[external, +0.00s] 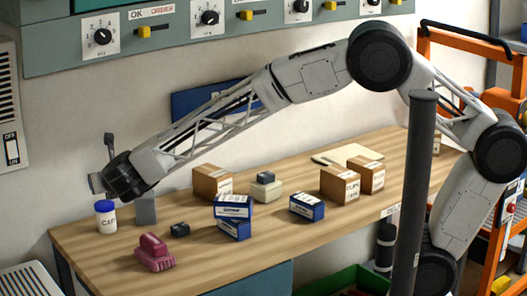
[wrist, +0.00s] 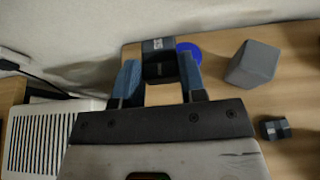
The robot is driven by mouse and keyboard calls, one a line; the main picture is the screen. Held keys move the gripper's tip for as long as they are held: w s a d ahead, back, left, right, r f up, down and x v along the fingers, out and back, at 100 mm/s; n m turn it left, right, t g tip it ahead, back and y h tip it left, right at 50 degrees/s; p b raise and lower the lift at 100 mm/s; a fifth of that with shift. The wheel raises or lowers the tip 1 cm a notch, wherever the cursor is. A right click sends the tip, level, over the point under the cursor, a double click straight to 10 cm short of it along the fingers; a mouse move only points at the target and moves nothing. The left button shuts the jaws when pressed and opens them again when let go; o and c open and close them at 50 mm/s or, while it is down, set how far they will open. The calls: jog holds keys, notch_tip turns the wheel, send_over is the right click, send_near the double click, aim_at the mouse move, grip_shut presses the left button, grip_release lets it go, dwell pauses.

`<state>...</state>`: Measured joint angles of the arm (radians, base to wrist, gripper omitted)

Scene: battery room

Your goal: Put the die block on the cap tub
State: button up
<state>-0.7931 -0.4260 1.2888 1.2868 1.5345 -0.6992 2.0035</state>
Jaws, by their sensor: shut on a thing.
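My gripper (external: 103,184) is shut on a small dark grey block, which I take to be the die block (wrist: 160,68). The block sits between the two blue-grey fingers in the wrist view and is partly hidden by them. The cap tub (external: 106,219) is a white tub with a blue lid, standing upright at the table's left end. In the external view my gripper is just above the tub. In the wrist view the blue lid (wrist: 188,48) shows beside and behind the held block, partly hidden. Whether block and lid touch, I cannot tell.
A taller grey block (external: 146,211) stands close right of the tub. A small dark block (external: 180,230) and a pink object (external: 154,252) lie nearer the front. Blue boxes (external: 233,207) and cardboard boxes (external: 212,181) stand farther right. The wall is close behind.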

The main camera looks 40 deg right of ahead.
jog(key=s+d+f+m+g+h, duration=0.2)
jog(key=s+d+m+g+h, duration=0.1)
jog(key=s+d+m+h, duration=0.5)
jog(key=shift+d+m+g+h, duration=0.3)
jog(key=shift+d+m+h, duration=0.2)
jog(key=shift+d+h, duration=0.5)
jog(key=shift+w, duration=0.1)
jog(key=w+a, duration=0.2)
jog(key=w, duration=0.2)
jog(key=w+a+f, duration=0.1)
jog(key=w+a, duration=0.2)
jog(key=w, duration=0.1)
jog(key=w+a, duration=0.3)
jog(key=w, duration=0.1)
jog(key=shift+w+a+f, duration=0.15)
jog(key=shift+a+f, duration=0.05)
jog(key=shift+f, duration=0.05)
jog(key=shift+w, duration=0.1)
